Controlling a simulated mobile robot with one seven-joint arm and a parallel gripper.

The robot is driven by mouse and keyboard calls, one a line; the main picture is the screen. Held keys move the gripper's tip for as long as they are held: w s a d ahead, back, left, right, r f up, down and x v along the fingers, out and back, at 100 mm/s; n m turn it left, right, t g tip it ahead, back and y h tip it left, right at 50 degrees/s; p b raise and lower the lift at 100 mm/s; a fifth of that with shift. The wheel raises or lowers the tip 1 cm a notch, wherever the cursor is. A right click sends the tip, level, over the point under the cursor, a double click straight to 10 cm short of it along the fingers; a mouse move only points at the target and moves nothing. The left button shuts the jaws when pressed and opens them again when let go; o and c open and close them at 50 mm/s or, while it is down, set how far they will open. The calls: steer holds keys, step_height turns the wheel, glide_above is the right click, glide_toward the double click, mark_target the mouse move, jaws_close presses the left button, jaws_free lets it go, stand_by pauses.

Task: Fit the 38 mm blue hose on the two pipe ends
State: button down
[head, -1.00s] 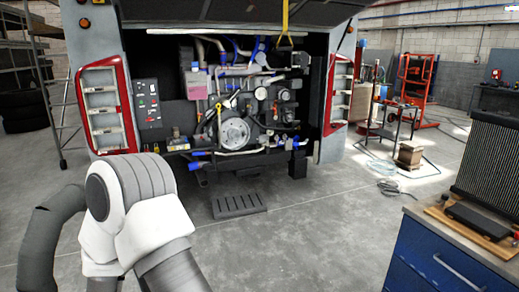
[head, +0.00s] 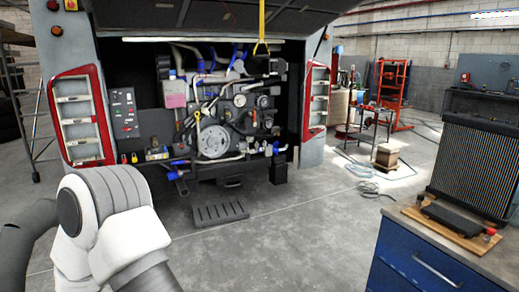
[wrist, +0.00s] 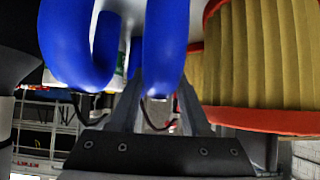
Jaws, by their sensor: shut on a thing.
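In the wrist view, my gripper (wrist: 158,88) is shut on a smooth blue hose (wrist: 165,42) that stands up between its two fingers. Another bend of blue hose (wrist: 72,55) curves to the left, partly behind the left finger; whether it is the same piece I cannot tell. In the head view, my gripper and the held hose are not visible. The open engine bay (head: 215,140) at the rear of the coach has several blue hose parts, including one low at the left (head: 178,170). I cannot make out which pipe ends are the two bare ones.
A yellow pleated filter (wrist: 262,60) with red rims stands close to the right of my gripper. A blue workbench (head: 425,255) is at the right, with a radiator (head: 485,165) on it. A dark step (head: 221,213) lies on the floor before the coach; floor around it is clear.

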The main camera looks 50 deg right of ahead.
steer(key=shift+r+p, duration=2.6)
steer(key=shift+r, duration=0.4)
